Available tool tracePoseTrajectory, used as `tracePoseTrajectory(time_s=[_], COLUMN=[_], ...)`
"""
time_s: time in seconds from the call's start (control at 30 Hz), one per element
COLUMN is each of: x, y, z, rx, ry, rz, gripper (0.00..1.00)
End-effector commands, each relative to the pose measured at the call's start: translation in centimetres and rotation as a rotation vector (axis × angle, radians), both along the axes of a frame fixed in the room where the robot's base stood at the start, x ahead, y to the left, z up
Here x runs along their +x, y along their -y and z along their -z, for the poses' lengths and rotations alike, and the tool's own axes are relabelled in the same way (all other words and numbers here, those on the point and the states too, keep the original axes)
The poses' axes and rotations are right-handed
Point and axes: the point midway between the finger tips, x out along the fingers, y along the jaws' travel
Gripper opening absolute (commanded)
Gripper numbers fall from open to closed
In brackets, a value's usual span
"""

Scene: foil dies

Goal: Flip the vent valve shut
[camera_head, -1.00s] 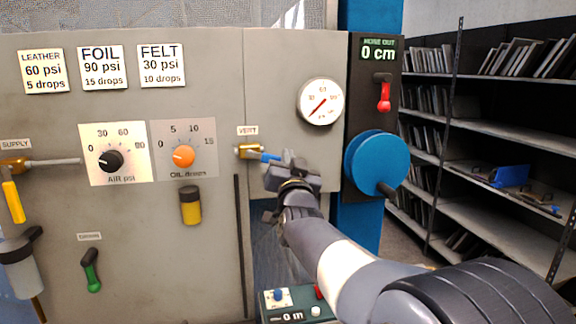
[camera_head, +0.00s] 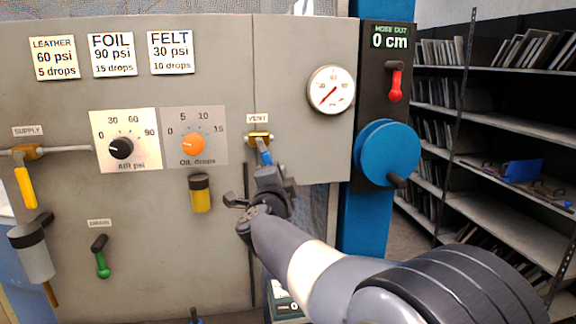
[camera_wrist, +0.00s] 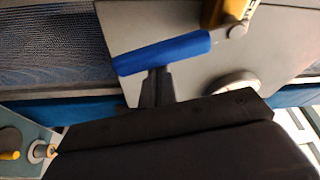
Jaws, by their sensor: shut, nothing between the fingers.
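The vent valve is a small brass body (camera_head: 257,138) under the VENT label on the grey panel. Its blue lever (camera_head: 264,156) points down and slightly right, across the line of the brass pipe. My gripper (camera_head: 267,172) is shut and empty, just below the lever. In the wrist view the blue lever (camera_wrist: 162,53) lies across the tips of my shut fingers (camera_wrist: 156,74). They look touching or almost touching, and the lever is not between them. The brass body (camera_wrist: 226,12) shows at the top right there.
A gauge (camera_head: 331,90) and a blue hose reel (camera_head: 387,153) are right of the valve. A yellow oil cup (camera_head: 200,193) is to the left below the dials. The supply valve's yellow lever (camera_head: 25,187) and green drain lever (camera_head: 101,262) hang down.

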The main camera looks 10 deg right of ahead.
Motion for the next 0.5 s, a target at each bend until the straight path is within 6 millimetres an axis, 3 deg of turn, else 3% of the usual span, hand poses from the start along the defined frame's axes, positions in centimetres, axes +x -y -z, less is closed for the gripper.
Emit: tracePoseTrajectory(time_s=[0.5], x=[0.0], y=[-2.6], z=[0.9], rx=[0.317], ry=[-0.001], rz=[-0.003], gripper=[0.0])
